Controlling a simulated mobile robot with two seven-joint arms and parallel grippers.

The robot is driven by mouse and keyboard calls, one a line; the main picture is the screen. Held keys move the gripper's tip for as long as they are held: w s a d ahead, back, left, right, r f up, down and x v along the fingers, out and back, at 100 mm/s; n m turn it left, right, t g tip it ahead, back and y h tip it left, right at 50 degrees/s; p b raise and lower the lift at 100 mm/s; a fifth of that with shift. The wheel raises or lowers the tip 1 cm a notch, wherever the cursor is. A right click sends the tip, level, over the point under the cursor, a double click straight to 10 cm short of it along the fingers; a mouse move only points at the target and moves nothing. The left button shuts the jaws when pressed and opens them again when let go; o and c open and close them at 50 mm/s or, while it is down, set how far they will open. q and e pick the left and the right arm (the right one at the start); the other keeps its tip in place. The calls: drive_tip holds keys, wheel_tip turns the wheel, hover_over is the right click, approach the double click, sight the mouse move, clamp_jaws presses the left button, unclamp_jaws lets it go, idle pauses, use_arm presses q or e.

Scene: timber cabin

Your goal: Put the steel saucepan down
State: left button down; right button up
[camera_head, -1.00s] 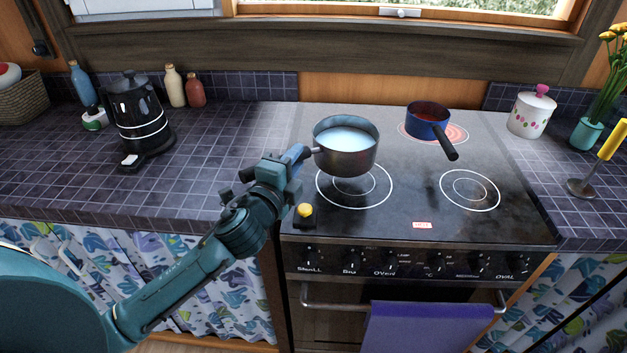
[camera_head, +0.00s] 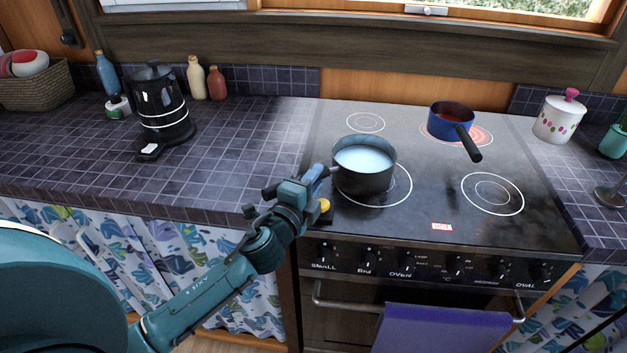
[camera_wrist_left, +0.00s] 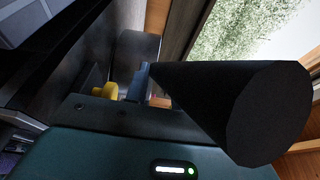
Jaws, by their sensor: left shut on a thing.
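The steel saucepan (camera_head: 368,185), with a pale milky liquid inside, is upright at the front-left ring of the stove (camera_head: 420,208), slightly left of the ring's middle. Its base looks at or very near the glass; I cannot tell whether it touches. My left gripper (camera_head: 316,178) is shut on its handle, to the pan's left. In the left wrist view the handle (camera_wrist_left: 240,105) is a big dark cylinder passing across the gripper. My right gripper is not in view.
A blue pan (camera_head: 451,114) with a dark handle sits on the glowing back-right ring. The front-right and back-left rings are bare. A yellow-topped object (camera_head: 324,206) is at the stove's front-left corner, close to my gripper. A black kettle (camera_head: 160,105) stands on the left counter.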

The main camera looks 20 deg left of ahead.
use_arm(q)
drive_tip(key=c, duration=1.2)
unclamp_jaws()
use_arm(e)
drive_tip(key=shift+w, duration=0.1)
use_arm(q)
drive_tip(key=shift+o, duration=0.2)
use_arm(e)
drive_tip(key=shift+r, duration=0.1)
use_arm(q)
drive_tip(key=shift+r, duration=0.1)
drive_tip(key=s+b, duration=0.2)
drive_tip(key=s, duration=1)
drive_tip(key=s+d+f+n+g+h+p, duration=0.1)
drive_tip(key=s+d+f+n+g, duration=0.2)
drive_tip(key=f+n, duration=0.4)
drive_tip(key=s+d+f+n+g+h+p, duration=0.1)
drive_tip(key=s+d+f+n+g, duration=0.3)
drive_tip(key=s+f+n, duration=0.4)
drive_tip(key=shift+s+d+f+h, duration=0.15)
drive_tip(key=shift+d+f+h, duration=0.35)
drive_tip(key=shift+f, duration=1.5)
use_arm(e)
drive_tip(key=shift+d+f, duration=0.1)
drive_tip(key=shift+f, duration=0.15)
